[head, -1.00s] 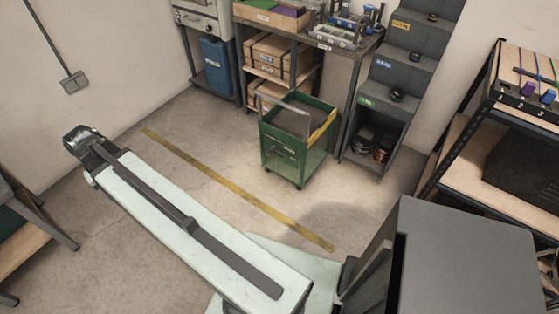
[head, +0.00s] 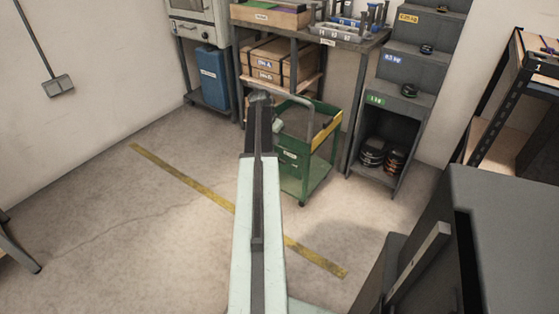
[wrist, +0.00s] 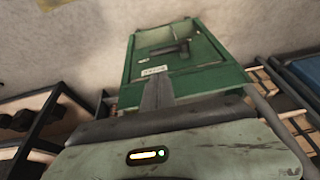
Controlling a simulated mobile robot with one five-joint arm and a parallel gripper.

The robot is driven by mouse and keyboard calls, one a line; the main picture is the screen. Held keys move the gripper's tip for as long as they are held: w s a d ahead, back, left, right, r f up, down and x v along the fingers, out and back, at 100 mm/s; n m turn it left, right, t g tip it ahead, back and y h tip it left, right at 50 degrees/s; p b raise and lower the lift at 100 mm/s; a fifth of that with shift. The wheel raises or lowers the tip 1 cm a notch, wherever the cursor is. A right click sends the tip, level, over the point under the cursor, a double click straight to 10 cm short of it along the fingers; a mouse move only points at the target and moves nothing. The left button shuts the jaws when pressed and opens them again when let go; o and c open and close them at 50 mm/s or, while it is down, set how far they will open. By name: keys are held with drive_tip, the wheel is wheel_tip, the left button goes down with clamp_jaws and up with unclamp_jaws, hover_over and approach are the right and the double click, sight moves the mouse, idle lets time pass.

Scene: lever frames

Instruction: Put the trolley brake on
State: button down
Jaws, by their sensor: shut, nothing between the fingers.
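The green trolley (head: 300,188) stands on the floor ahead, in front of the shelf unit. It has a yellow strip along one upper edge and a grey push handle. In the head view my arm covers its left part. My gripper (wrist: 157,93) is shut and empty. In the wrist view its dark fingers point at the trolley's green panel (wrist: 204,79), overlapping its near part. A dark lever (wrist: 170,48) lies across this panel, above a white label, just beyond the fingertips. I cannot tell whether the fingers touch the panel. The lever is hidden in the head view.
A blue bin (head: 214,76) and wooden boxes (head: 268,62) stand behind the trolley. A grey stepped shelf (head: 398,128) stands to its right. A yellow floor line (head: 185,176) crosses the open floor. The floor to the left is free.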

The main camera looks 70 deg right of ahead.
sight(281, 160)
drive_tip(key=b+x, duration=1.3)
drive_tip(key=x, duration=0.1)
drive_tip(key=shift+w+a+f, duration=0.15)
drive_tip(key=shift+w+a, duration=0.1)
drive_tip(key=shift+a, duration=0.05)
drive_tip(key=shift+w+a+f+b, duration=0.1)
drive_tip(key=shift+b, duration=0.25)
drive_tip(key=shift+t, duration=0.3)
